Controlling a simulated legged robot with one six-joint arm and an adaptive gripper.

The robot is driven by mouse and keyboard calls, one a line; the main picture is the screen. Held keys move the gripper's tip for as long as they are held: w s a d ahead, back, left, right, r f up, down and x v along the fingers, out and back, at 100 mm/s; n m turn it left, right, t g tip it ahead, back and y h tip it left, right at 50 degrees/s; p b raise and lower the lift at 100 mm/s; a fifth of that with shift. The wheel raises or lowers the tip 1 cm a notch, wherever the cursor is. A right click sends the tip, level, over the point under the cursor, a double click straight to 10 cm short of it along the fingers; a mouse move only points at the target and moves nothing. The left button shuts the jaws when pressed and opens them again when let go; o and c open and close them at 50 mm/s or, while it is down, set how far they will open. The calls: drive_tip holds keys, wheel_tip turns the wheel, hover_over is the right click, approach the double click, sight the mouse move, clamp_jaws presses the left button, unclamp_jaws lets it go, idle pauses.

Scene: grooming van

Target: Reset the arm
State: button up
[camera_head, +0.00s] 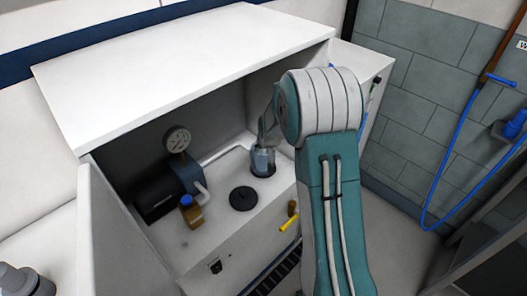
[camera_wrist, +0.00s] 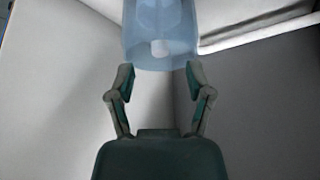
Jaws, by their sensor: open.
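My gripper (camera_head: 268,130) is inside the open white cabinet, at the end of my teal and grey arm, which hides part of it. In the wrist view my gripper (camera_wrist: 160,76) is open, with nothing held between its two fingers. A translucent blue container (camera_wrist: 160,38) lies just beyond the fingertips in that view; I cannot tell whether they touch it. In the head view the container (camera_head: 263,161) stands upright on the cabinet's inner deck, close under my gripper.
On the deck are a dark pump with a gauge (camera_head: 177,140), a brown bottle with a blue cap (camera_head: 191,212) and a round black cap (camera_head: 243,198). The white cabinet top (camera_head: 185,65) is bare and overhangs the deck. A blue hose (camera_head: 440,175) hangs on the right wall.

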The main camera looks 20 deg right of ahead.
drive_tip(key=shift+v, duration=1.95)
drive_tip(key=s+a+r+n, duration=0.1)
drive_tip(key=s+a+r, duration=0.2)
drive_tip(key=s+r, duration=0.35)
drive_tip(key=s+a+r, duration=0.4)
drive_tip(key=s+r, duration=0.1)
drive_tip(key=r, duration=0.3)
drive_tip(key=s+a+r, duration=0.2)
drive_tip(key=s, duration=0.8)
drive_tip(key=s+a+r+n+y, duration=0.1)
drive_tip(key=s+a+r, duration=0.1)
drive_tip(key=s, duration=0.9)
drive_tip(key=shift+s+a+r, duration=0.2)
drive_tip(key=shift+a+r, duration=0.2)
drive_tip(key=shift+r, duration=0.1)
